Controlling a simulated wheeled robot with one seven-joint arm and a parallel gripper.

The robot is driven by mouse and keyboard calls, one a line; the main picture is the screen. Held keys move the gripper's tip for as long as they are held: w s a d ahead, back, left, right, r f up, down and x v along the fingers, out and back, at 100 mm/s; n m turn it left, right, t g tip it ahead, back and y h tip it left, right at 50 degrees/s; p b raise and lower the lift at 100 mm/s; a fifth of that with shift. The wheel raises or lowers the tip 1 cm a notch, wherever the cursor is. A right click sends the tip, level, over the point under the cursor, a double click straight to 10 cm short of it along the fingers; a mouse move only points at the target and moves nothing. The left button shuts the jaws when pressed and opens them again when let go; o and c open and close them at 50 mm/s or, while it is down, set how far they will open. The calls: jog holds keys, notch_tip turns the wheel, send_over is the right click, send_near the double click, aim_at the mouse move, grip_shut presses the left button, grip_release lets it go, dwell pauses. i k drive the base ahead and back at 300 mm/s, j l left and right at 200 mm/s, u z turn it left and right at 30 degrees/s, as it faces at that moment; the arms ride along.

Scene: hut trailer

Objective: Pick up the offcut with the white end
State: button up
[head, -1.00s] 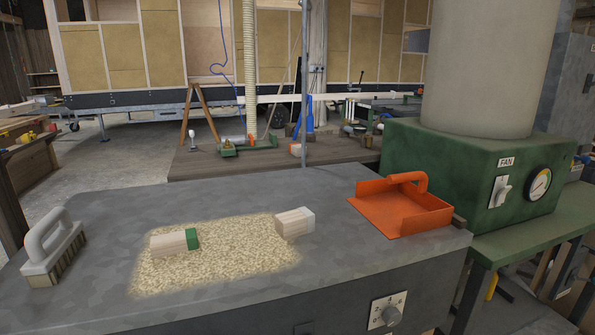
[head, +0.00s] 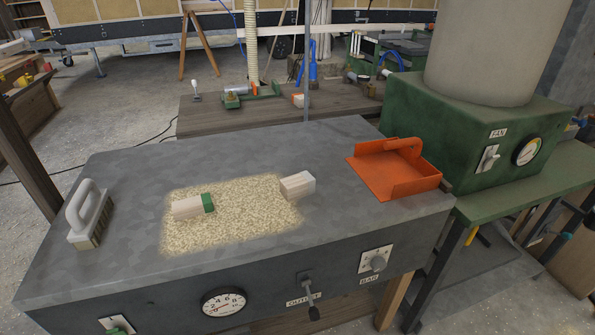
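The offcut with the white end (head: 297,186) is a short pale wood block lying on the right part of a sawdust patch on the grey bench top. Its white end faces right. A second offcut with a green end (head: 193,206) lies to its left on the sawdust, with a clear gap between them. My gripper is not in view.
An orange dustpan (head: 393,170) lies right of the offcuts, and a grey-handled brush (head: 89,214) stands at the left. The grey bench top (head: 110,262) is otherwise clear. A green fan unit (head: 470,140) stands behind right. Knobs and a gauge line the bench front.

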aim_at(296, 187)
jog(key=i+u, duration=0.1)
jog(key=u, duration=0.3)
jog(key=l+u, duration=0.15)
jog(key=u, duration=0.25)
jog(key=i+l+u, duration=0.1)
jog(key=u, duration=0.3)
jog(key=i+l+u, duration=0.1)
jog(key=u, duration=0.3)
